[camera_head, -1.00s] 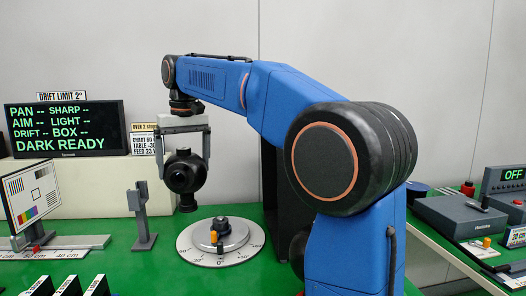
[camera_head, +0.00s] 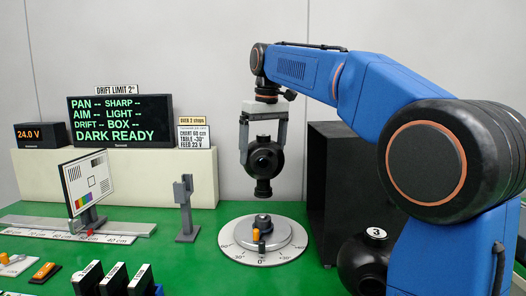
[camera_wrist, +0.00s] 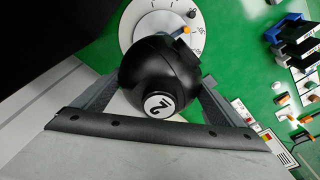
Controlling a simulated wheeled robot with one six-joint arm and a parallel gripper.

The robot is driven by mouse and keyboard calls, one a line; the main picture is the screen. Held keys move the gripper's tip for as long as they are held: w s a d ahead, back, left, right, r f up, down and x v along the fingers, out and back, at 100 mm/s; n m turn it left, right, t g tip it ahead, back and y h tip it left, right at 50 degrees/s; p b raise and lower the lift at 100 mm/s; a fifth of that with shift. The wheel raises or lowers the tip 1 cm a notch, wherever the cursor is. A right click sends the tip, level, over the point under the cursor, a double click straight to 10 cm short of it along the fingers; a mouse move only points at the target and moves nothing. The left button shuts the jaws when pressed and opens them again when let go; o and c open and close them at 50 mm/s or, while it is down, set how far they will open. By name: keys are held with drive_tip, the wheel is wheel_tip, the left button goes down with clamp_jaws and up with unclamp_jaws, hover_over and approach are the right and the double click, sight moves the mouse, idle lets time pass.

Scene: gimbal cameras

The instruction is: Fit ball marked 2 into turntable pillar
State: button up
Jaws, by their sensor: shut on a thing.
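My gripper (camera_head: 264,148) is shut on a black ball (camera_head: 262,160), one finger on each side of it. In the wrist view the ball (camera_wrist: 165,72) carries a white round label with a 2. A short black stem points down from the ball in the head view. The ball hangs above the turntable (camera_head: 236,241), apart from it. The turntable is a pale disc with degree marks, a raised grey hub and a dark pillar (camera_head: 263,221) at its middle. An orange peg (camera_head: 256,235) stands on the hub. The turntable (camera_wrist: 138,28) shows partly behind the ball in the wrist view.
Another black ball marked 3 (camera_head: 364,262) stands by my arm at the right, near a black box (camera_head: 335,165). Left are a test chart (camera_head: 88,183), a rail (camera_head: 110,228) and a grey post (camera_head: 186,212). A screen (camera_head: 120,120) reads DARK READY.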

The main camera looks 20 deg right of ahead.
sight(265, 136)
drive_tip(key=shift+a+f, duration=0.1)
drive_tip(key=shift+f, duration=3.7)
drive_tip(key=o, duration=1.6)
drive_tip(key=shift+o, duration=0.2)
drive_tip(key=r, duration=0.5)
drive_tip(key=s+r, duration=0.1)
drive_tip(key=r, duration=1)
drive_tip(key=shift+s+d+r, duration=0.15)
drive_tip(key=shift+s+d, duration=0.2)
drive_tip(key=shift+s, duration=0.05)
drive_tip(key=shift+s+r, duration=0.1)
drive_tip(key=shift+r, duration=0.35)
